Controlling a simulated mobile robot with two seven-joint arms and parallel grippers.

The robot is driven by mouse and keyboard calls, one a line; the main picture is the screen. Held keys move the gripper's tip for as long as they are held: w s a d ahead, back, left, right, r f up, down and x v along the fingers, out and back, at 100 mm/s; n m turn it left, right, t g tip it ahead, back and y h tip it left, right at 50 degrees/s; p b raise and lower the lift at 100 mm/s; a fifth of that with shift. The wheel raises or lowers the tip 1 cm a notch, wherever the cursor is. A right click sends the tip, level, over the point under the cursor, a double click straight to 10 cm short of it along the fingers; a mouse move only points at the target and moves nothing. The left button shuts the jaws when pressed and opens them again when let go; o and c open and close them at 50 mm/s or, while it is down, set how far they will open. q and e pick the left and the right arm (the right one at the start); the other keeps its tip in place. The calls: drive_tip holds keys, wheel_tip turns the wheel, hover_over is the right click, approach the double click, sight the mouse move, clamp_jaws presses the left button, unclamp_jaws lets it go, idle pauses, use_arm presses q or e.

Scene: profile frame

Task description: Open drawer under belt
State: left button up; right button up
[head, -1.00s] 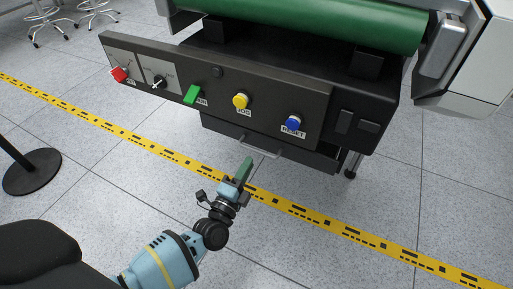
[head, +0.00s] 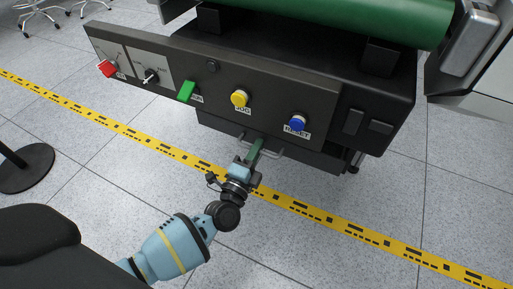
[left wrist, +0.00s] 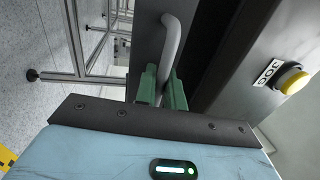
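The black drawer (head: 290,156) sits under the machine's control panel, below the green belt (head: 345,18). It has a grey bar handle (head: 269,150). My left gripper (head: 255,149) is at the left part of the handle. In the left wrist view the handle (left wrist: 172,42) passes between the green fingers of my left gripper (left wrist: 162,90), close to both of them. Whether they press on it cannot be told. In the head view one finger hides the other. The drawer looks closed. My right gripper is not in view.
The control panel (head: 215,90) above the drawer carries red, black, green, yellow and blue controls. A black post base (head: 22,172) stands at the left. Yellow tape (head: 340,222) crosses the otherwise open floor in front of the machine.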

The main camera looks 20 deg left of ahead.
use_arm(q)
clamp_jaws()
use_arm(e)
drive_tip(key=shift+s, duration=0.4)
use_arm(q)
drive_tip(key=shift+s, duration=0.1)
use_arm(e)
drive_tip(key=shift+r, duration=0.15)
